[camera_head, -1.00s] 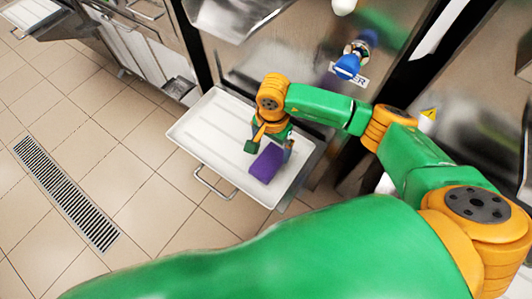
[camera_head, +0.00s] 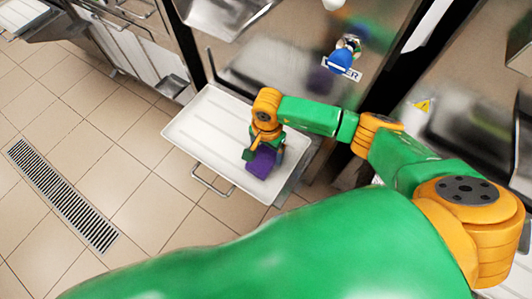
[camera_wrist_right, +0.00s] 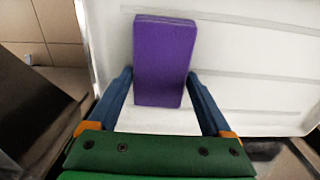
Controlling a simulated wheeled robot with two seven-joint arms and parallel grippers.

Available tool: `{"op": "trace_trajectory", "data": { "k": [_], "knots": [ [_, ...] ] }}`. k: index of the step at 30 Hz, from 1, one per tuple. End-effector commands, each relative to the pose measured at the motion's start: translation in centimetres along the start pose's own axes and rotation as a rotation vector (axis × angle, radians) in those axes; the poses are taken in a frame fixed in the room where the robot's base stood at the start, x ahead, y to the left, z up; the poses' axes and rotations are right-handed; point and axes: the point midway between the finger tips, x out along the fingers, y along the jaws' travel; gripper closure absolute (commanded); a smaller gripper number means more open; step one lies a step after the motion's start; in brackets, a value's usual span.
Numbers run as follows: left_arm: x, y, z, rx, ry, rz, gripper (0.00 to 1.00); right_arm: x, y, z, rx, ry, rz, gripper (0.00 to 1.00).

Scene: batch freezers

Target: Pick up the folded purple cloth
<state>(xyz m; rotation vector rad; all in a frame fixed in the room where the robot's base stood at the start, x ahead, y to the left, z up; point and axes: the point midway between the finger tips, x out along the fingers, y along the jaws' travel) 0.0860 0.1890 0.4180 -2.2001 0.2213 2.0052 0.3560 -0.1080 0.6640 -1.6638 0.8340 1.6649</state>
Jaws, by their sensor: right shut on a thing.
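The folded purple cloth (camera_head: 262,165) is a flat rectangular block over the right part of a white tray. My right gripper (camera_head: 264,155) is down at the cloth, with one finger on each side of it. In the right wrist view the purple cloth (camera_wrist_right: 165,50) lies lengthwise between the two blue fingertips of the right gripper (camera_wrist_right: 160,78), which are shut on its near part. I cannot tell whether the cloth is lifted off the tray. My left gripper is not in view.
The white tray (camera_head: 205,115) has a raised rim and a front handle (camera_head: 212,180). A steel machine with a blue knob (camera_head: 341,61) stands behind it. A floor drain (camera_head: 62,195) lies at left. The tray's left part is bare and the tiled floor is clear.

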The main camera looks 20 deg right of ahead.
Motion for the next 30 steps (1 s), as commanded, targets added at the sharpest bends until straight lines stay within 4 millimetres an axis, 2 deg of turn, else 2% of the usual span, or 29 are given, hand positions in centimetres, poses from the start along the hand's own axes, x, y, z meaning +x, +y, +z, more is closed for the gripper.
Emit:
{"op": "trace_trajectory", "data": {
  "k": [4,6,12,19,20,21,24,30],
  "knots": [
    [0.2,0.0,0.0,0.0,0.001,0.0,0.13,-1.7,-0.1,-0.1,-0.002,0.003,-0.005,0.71],
    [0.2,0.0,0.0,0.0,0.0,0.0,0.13,-3.5,0.2,0.0,-0.003,0.004,-0.005,0.71],
    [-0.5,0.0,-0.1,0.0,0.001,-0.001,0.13,-9.2,4.8,1.8,-0.004,0.005,-0.004,0.71],
    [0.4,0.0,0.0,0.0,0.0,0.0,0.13,-11.9,11.3,4.6,-0.002,0.004,0.001,0.71],
    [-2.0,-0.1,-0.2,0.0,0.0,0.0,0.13,-13.2,11.6,4.7,0.005,0.002,0.008,0.71],
    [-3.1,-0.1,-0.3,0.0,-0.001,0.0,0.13,-13.5,11.9,4.8,0.007,0.0,0.01,0.71],
    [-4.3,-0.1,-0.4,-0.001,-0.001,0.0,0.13,-13.5,12.6,5.1,0.006,0.001,0.006,0.71],
    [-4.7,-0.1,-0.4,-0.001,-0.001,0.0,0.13,-13.0,13.0,5.4,0.001,0.0,0.001,0.71]
  ]
}}
